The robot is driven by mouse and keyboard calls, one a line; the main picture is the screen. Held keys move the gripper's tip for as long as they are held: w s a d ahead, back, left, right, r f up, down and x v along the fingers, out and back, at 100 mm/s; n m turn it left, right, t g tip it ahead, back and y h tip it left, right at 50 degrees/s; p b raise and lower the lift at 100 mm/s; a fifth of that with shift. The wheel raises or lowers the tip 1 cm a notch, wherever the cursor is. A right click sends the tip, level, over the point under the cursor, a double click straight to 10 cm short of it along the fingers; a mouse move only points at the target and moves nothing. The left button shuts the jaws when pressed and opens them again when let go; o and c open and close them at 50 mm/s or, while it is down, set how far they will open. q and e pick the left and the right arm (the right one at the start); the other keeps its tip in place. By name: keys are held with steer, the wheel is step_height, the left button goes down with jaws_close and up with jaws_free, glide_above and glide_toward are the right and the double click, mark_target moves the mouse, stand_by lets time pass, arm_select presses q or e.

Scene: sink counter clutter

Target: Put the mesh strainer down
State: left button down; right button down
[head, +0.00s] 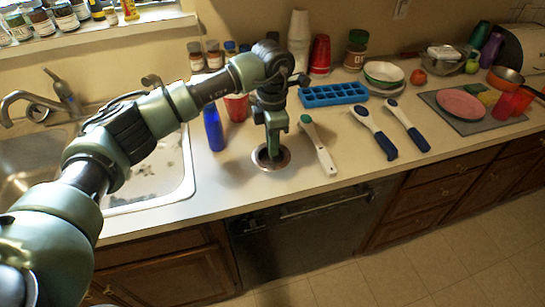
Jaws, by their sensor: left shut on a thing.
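The mesh strainer (284,157) shows as a small round piece with a pale metal rim and a dark brownish middle, at counter level near the front edge. My left gripper (271,151) points straight down into it and is shut on it. The gripper hides part of the strainer, and I cannot tell whether the strainer touches the counter or is just above it. My right gripper is not in view.
A white-and-green handled utensil (319,147) lies just right of the strainer, with two blue-and-white ones (375,133) (407,125) beyond. A blue bottle (213,128) and red cup (237,108) stand left, a blue ice tray (333,94) behind. The sink (187,180) is left.

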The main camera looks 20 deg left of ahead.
mark_target(273, 163)
arm_select(q)
step_height(273, 163, down, 3)
steer(key=shift+f+p, duration=0.1)
steer(key=shift+p, duration=0.2)
step_height(273, 163, down, 4)
steer(key=shift+s+r+p, duration=0.15)
steer(key=shift+p, duration=0.4)
steer(key=shift+s, duration=0.15)
steer(key=c, duration=1)
jaws_free()
steer(key=shift+f, duration=0.3)
steer(key=o, duration=1)
steer(key=shift+w+r, duration=0.1)
steer(key=shift+w, duration=0.1)
